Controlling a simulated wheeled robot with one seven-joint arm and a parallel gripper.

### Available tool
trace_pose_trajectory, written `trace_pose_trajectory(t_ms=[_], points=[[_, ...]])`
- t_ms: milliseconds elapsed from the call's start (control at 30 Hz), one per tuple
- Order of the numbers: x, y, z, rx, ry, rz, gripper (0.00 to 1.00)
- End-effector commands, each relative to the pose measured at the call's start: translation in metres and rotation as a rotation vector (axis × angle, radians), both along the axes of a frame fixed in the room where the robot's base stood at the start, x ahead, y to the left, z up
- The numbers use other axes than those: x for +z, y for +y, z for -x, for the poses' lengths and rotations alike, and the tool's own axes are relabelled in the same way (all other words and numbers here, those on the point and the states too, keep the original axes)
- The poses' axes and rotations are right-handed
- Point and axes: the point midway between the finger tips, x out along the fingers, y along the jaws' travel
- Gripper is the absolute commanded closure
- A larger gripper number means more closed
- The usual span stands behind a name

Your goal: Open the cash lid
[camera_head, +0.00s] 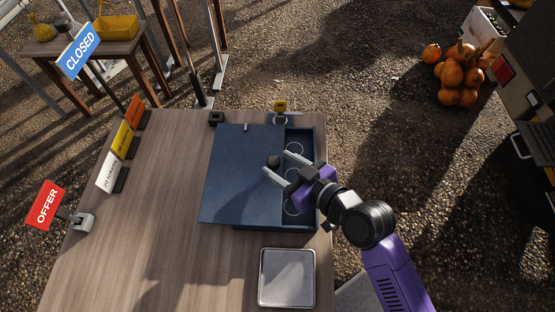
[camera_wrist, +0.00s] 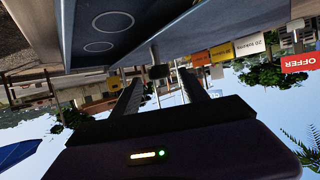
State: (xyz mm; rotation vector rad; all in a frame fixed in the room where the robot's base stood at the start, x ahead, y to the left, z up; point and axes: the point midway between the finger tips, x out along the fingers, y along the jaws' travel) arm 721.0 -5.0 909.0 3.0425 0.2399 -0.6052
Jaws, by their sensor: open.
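The dark blue cash box (camera_head: 302,136) stands on the wooden table. Its flat lid (camera_head: 235,175) sits shifted to the left, leaving a strip with round coin slots uncovered on the right. In the wrist view my gripper (camera_wrist: 159,77) shows a gap on both sides of the knob. Contact cannot be told.
A silver square tray (camera_head: 287,278) lies in front of the box. Price signs (camera_head: 122,140) and a red OFFER sign (camera_head: 46,205) line the table's left edge. The table left of the lid is clear.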

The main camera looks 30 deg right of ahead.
Motion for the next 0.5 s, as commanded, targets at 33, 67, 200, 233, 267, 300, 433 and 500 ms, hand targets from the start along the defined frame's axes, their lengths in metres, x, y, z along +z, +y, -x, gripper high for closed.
trace_pose_trajectory(t_ms=[33,67,200,233,267,300,433,500], points=[[-0.0013,0.0004,-0.0051,0.000,0.000,0.000,0.48],[-0.0021,0.0007,-0.0074,-0.001,0.000,0.000,0.48],[-0.0056,0.0021,-0.0133,0.000,0.001,0.000,0.48],[-0.0059,0.0022,-0.0137,0.000,0.000,0.000,0.48],[-0.0060,0.0021,-0.0141,-0.001,0.000,0.000,0.48],[-0.0062,0.0021,-0.0142,-0.001,0.000,0.000,0.48],[-0.0062,0.0021,-0.0140,-0.001,0.000,0.000,0.48],[-0.0062,0.0021,-0.0140,-0.001,0.000,0.000,0.56]])
